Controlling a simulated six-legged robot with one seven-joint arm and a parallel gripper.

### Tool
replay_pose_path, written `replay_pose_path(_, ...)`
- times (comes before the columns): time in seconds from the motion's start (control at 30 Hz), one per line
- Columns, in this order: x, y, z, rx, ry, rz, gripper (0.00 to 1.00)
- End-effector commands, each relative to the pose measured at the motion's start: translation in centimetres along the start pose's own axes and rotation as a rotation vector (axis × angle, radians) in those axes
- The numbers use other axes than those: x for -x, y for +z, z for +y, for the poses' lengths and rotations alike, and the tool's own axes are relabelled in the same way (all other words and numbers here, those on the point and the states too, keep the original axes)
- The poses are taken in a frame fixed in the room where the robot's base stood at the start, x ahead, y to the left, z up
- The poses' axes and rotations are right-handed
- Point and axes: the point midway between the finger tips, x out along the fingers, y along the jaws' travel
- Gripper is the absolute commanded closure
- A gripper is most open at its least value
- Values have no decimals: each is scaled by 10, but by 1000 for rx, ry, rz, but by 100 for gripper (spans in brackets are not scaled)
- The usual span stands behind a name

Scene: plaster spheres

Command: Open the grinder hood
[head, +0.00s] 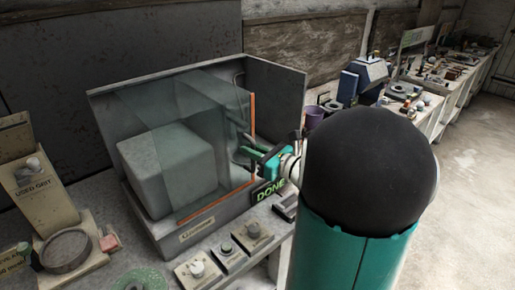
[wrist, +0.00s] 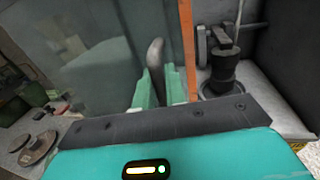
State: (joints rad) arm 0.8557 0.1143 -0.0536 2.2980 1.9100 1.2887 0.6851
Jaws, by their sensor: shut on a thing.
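The grinder hood (head: 172,130) is a clear, box-like cover with an orange edge (head: 252,125), standing inside a grey metal casing. A pale rounded block (head: 165,170) shows through it. My gripper (head: 250,147) reaches the hood's right side from the right. In the wrist view, my gripper's green fingers (wrist: 160,90) are shut on a grey upright handle (wrist: 155,58) just left of the orange edge (wrist: 187,50). The handle's lower part is hidden by the fingers. Right of that edge, a dark spindle-like part (wrist: 221,70) shows without glass in front.
A DONE sign (head: 269,190) stands close below my gripper. Small knobbed boxes (head: 197,270) line the bench front. A used grit box (head: 38,185) and a round dish (head: 66,250) are at left. A purple cup (head: 314,117) stands behind my arm. Open floor (head: 475,120) lies at right.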

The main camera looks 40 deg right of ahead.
Motion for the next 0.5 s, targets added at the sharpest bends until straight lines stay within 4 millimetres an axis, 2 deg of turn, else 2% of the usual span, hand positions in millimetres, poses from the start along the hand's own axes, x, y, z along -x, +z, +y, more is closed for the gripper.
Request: replay_pose_path(0.5, -1, 1, 4, 2, 1, -2, 100)
